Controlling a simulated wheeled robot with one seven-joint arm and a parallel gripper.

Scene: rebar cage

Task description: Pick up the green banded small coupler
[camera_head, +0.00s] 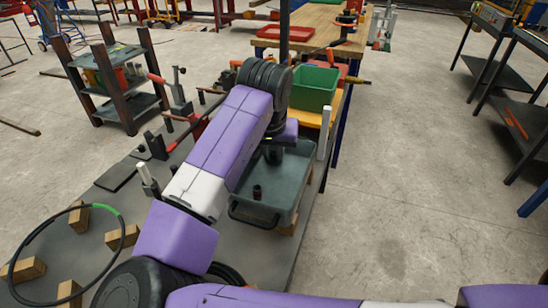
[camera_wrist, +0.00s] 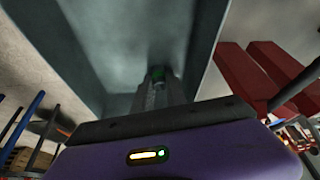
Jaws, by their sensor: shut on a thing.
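My gripper (camera_wrist: 158,88) points into a grey tray (camera_wrist: 85,50) in the wrist view. Its fingers are shut on the green banded small coupler (camera_wrist: 158,73), of which only a bit of green and dark shows between the fingertips. In the head view the same grey tray (camera_head: 290,190) lies below my purple arm. My arm hides the coupler there, and my gripper is mostly hidden. I cannot tell whether the coupler touches the tray floor.
A dark small coupler with a reddish band (camera_head: 257,192) stands in the tray's near part. A black hoop (camera_head: 25,245) and wooden blocks (camera_head: 122,237) lie at left. Open floor (camera_head: 410,180) is at right.

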